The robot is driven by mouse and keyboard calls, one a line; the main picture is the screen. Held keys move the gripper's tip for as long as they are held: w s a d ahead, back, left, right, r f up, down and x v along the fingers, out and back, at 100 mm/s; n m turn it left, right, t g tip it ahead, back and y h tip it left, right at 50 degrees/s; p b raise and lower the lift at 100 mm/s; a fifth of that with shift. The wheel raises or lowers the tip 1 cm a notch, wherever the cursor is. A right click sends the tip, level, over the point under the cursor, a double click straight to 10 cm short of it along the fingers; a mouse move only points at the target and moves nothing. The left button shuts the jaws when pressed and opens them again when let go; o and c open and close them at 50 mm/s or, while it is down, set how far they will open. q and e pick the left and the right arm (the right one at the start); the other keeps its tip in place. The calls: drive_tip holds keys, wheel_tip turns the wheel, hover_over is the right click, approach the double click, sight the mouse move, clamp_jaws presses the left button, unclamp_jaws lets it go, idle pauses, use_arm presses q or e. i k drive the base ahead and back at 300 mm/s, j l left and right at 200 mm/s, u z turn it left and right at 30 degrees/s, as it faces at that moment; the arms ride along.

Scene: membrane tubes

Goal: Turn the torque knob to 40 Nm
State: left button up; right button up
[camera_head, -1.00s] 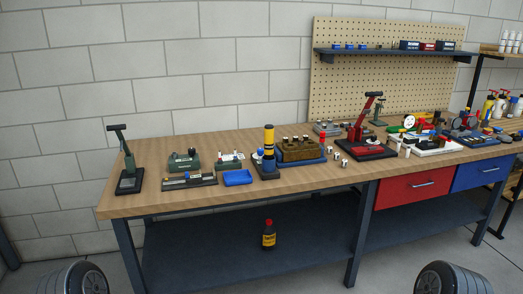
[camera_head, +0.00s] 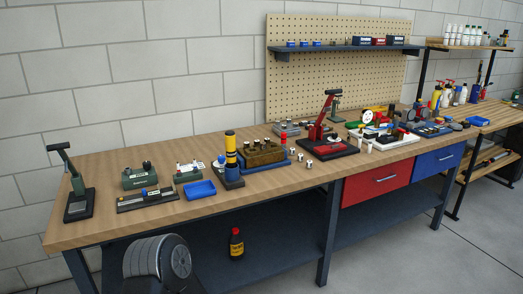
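No knob can be read as a torque knob at this size, and no Nm scale is legible. A green box (camera_head: 140,178) with a small black knob-like top (camera_head: 147,166) sits at the left of the wooden workbench (camera_head: 240,202). A long dark device (camera_head: 135,203) with a pale strip and a small blue part lies in front of it. A smaller green unit (camera_head: 187,176) stands to the right. Neither gripper is in view. Only a rounded grey and black part of my own body (camera_head: 158,258) shows low in front of the bench.
A dark lever press (camera_head: 75,202) stands at the left end and a red one (camera_head: 327,145) near the middle. A blue tray (camera_head: 199,190) and a yellow-black column (camera_head: 231,155) stand between. A bottle (camera_head: 236,243) is on the lower shelf. The front bench strip is mostly clear.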

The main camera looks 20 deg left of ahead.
sight(221, 158)
drive_tip(key=i+j+z, duration=0.1)
drive_tip(key=j, duration=0.25)
drive_tip(key=i+j+z, duration=0.1)
drive_tip(key=i+j, duration=0.15)
drive_tip(key=j, duration=0.15)
drive_tip(key=i+j+z, duration=0.1)
drive_tip(key=j, duration=0.3)
drive_tip(key=i+j+z, duration=0.1)
drive_tip(key=j, duration=0.3)
drive_tip(key=i, duration=0.1)
